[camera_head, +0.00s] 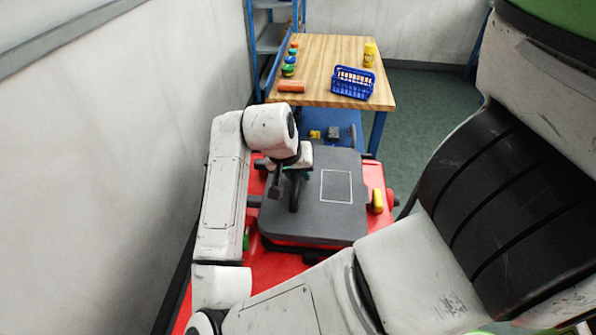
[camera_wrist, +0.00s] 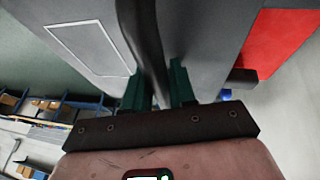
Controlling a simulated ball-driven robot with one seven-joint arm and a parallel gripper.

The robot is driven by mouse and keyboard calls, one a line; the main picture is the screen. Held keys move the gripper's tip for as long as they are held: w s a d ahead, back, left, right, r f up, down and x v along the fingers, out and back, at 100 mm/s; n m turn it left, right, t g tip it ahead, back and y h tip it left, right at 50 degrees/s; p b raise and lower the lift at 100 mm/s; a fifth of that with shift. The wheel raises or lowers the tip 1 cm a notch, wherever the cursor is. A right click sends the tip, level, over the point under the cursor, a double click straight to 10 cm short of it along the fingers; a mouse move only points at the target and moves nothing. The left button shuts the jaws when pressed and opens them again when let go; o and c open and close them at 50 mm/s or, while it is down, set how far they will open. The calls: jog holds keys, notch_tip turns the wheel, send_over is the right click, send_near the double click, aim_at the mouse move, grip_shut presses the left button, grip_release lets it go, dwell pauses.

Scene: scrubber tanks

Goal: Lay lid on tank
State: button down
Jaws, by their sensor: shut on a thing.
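The dark grey lid (camera_head: 335,222), with a white rectangle outline on its top, is over the red tank (camera_head: 285,262) in the head view. I cannot tell whether the lid touches the tank all round. My gripper (camera_wrist: 160,88) is shut on the lid's dark bar handle (camera_wrist: 146,45), with a green finger on each side of it. In the head view my gripper (camera_head: 288,180) is partly hidden by my wrist, at the lid's left part. The lid's grey top also fills much of the wrist view (camera_wrist: 200,35).
A white wall (camera_head: 120,130) is close on the left. Green floor (camera_head: 430,100) is clear at the right.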

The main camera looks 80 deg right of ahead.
jog(key=shift+f, duration=0.1)
jog(key=shift+s+f+b, duration=0.2)
jog(key=shift+f+b, duration=0.3)
jog(key=shift+b, duration=0.05)
jog(key=shift+f+b, duration=0.6)
jog(key=shift+f, duration=0.1)
jog(key=shift+f, duration=0.2)
jog(key=shift+f+b, duration=0.25)
jog(key=shift+b, duration=0.15)
jog(key=shift+f, duration=0.2)
dwell(0.5)
jog(key=shift+r, duration=0.15)
dwell(0.5)
